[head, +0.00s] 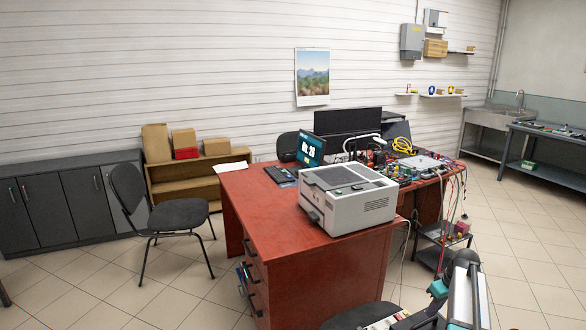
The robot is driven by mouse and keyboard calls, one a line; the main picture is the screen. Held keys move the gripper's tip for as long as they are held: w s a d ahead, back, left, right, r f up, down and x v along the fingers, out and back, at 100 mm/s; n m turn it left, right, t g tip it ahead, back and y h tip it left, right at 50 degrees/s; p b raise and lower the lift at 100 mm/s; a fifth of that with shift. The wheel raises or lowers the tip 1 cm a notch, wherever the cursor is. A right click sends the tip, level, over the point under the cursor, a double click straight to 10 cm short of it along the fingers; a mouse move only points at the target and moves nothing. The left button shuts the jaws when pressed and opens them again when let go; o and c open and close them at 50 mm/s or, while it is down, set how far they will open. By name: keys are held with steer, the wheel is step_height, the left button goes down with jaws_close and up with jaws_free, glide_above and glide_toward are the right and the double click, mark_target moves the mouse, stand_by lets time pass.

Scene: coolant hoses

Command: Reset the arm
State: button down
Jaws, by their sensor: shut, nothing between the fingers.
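Grey and white arm links of mine (466,295) with a teal joint cover stand at the bottom right edge of the head view. They are cut off by the lower border. I cannot make out my gripper's fingers in this view. No coolant hose can be told apart here.
A red desk (270,225) with a grey printer (347,196) stands ahead, left of my arm. Electronics and cables crowd the far bench. A black chair (178,214) is at left. A dark workbench (548,155) and sink (495,118) are at right.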

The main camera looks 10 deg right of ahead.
steer(key=s+a+f+m+g, duration=0.1)
steer(key=a+f, duration=0.3)
steer(key=a, duration=0.7)
steer(key=s+a+f, duration=0.1)
steer(key=a+f, duration=0.3)
steer(key=a, duration=0.8)
steer(key=s+a+f+m+g+h, duration=0.1)
steer(key=s+a+f, duration=0.3)
steer(key=a, duration=0.5)
steer(key=s+a+f, duration=0.1)
steer(key=s+a, duration=0.4)
steer(key=a, duration=0.4)
steer(key=s+f+g, duration=0.3)
steer(key=s+f, duration=0.6)
steer(key=s, duration=0.3)
steer(key=s+f+g, duration=0.3)
steer(key=s+f, duration=0.6)
steer(key=s, duration=0.4)
steer(key=shift+s+d+f, duration=0.2)
steer(key=shift+s, duration=0.05)
